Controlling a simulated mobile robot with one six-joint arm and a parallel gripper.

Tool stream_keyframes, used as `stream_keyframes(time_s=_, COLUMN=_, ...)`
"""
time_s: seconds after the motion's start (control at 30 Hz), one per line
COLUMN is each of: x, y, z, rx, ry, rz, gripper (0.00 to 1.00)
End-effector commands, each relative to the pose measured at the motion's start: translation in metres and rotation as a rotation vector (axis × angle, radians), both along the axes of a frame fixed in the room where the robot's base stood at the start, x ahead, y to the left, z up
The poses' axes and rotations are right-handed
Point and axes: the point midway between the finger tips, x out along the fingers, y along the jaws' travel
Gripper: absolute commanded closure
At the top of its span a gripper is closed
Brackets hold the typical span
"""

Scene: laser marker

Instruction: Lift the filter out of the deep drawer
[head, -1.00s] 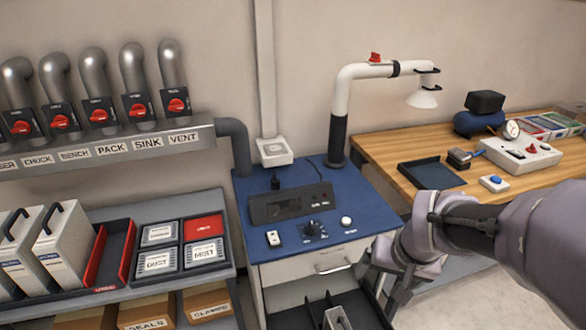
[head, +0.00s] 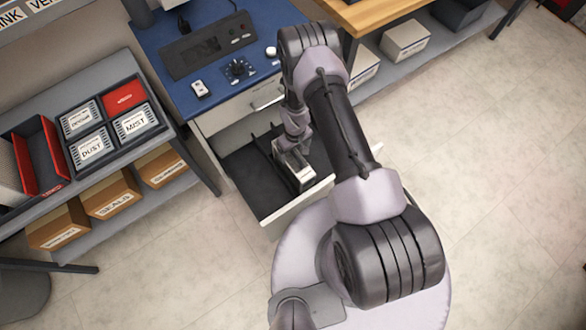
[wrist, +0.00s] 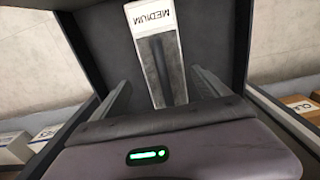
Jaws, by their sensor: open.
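The filter (head: 303,177) is a narrow pale box with a dark handle on top, standing in the open deep drawer (head: 255,180) in the head view. In the wrist view the filter (wrist: 152,20) shows a white label reading MEDIUM, with its dark handle running toward me. My gripper (head: 296,148) is above the filter, reaching down into the drawer. In the wrist view my gripper (wrist: 162,88) is open, one finger on each side of the handle, with gaps visible. The filter's lower part is hidden, and I cannot tell the exact height of the fingertips.
The blue-topped cabinet (head: 170,85) with a control panel stands behind the drawer. A shelf at left holds a tray of labelled filters (head: 108,120) and cardboard boxes (head: 110,200). The drawer walls rise close around my gripper. Open floor (head: 500,200) lies at right.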

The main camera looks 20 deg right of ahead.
Motion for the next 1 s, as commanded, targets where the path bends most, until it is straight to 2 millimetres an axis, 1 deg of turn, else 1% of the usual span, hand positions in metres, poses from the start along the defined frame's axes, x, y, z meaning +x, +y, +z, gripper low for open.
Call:
stream_keyframes(time_s=0.03, x=0.001, y=0.0, z=-0.006, rx=0.0, ry=-0.001, rz=0.0, gripper=0.15)
stream_keyframes(time_s=0.17, x=-0.001, y=0.002, z=-0.017, rx=0.0, ry=0.0, rz=0.0, gripper=0.15)
stream_keyframes(time_s=0.33, x=-0.006, y=0.006, z=-0.052, rx=0.0, ry=0.001, rz=-0.001, gripper=0.15)
stream_keyframes(time_s=0.4, x=-0.006, y=0.006, z=-0.061, rx=0.0, ry=0.0, rz=-0.001, gripper=0.15)
stream_keyframes(time_s=0.57, x=-0.005, y=0.006, z=-0.059, rx=0.0, ry=0.0, rz=-0.001, gripper=0.15)
stream_keyframes(time_s=0.6, x=-0.005, y=0.006, z=-0.058, rx=0.0, ry=0.0, rz=-0.001, gripper=0.17)
stream_keyframes(time_s=0.67, x=-0.005, y=0.006, z=-0.058, rx=0.0, ry=0.0, rz=-0.001, gripper=0.28)
stream_keyframes(time_s=0.8, x=-0.005, y=0.006, z=-0.058, rx=0.0, ry=0.0, rz=-0.001, gripper=0.56)
stream_keyframes(time_s=0.87, x=-0.005, y=0.006, z=-0.058, rx=0.0, ry=0.0, rz=-0.001, gripper=0.68)
stream_keyframes(time_s=1.0, x=-0.005, y=0.006, z=-0.058, rx=0.0, ry=0.0, rz=-0.001, gripper=0.95)
